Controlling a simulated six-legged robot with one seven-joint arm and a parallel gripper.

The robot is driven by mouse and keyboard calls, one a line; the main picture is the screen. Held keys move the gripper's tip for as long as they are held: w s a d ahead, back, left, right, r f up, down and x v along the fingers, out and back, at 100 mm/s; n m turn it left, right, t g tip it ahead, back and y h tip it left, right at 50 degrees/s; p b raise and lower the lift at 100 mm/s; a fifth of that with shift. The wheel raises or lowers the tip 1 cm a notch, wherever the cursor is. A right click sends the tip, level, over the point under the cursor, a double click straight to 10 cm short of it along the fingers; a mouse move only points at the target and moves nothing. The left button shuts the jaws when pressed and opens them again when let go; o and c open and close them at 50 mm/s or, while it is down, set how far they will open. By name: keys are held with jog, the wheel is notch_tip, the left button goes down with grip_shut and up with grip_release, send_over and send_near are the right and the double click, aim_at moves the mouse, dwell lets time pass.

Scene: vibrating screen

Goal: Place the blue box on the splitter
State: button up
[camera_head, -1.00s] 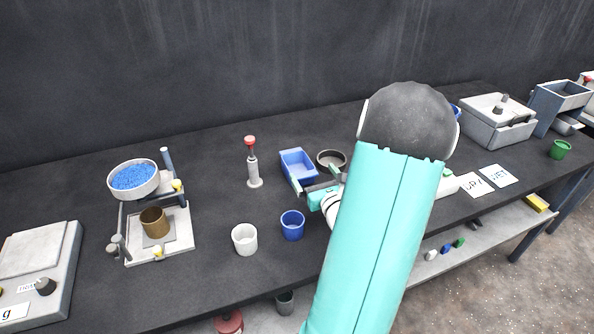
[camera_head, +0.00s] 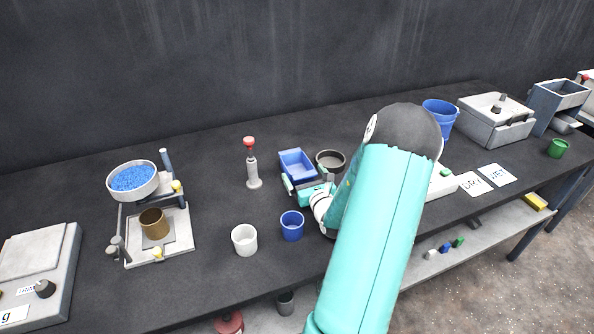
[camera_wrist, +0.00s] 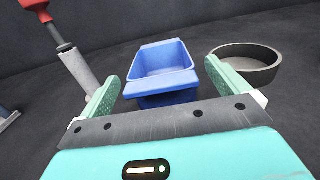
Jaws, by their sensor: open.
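The blue box (camera_head: 297,166) is an open rectangular tray on the dark bench, just beyond my gripper. In the wrist view the blue box (camera_wrist: 162,74) lies ahead between my two green fingers, with its near wall facing me. My gripper (camera_head: 308,180) is open and empty, low over the bench, and it also shows in the wrist view (camera_wrist: 158,85). I cannot tell whether the fingers touch the box. I cannot tell for sure which device is the splitter; a grey trough-shaped device (camera_head: 560,101) stands at the far right.
A red-topped cylinder (camera_head: 253,165) stands left of the box and a dark round pan (camera_head: 331,160) right of it. A white cup (camera_head: 244,239) and a blue cup (camera_head: 292,225) stand nearer. A blue bucket (camera_head: 441,118) and a grey machine (camera_head: 496,119) stand to the right.

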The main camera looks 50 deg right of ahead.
jog(key=shift+w, duration=0.2)
jog(key=shift+c, duration=0.4)
jog(key=c, duration=1)
jog(key=shift+d+r, duration=0.1)
jog(key=shift+r, duration=0.1)
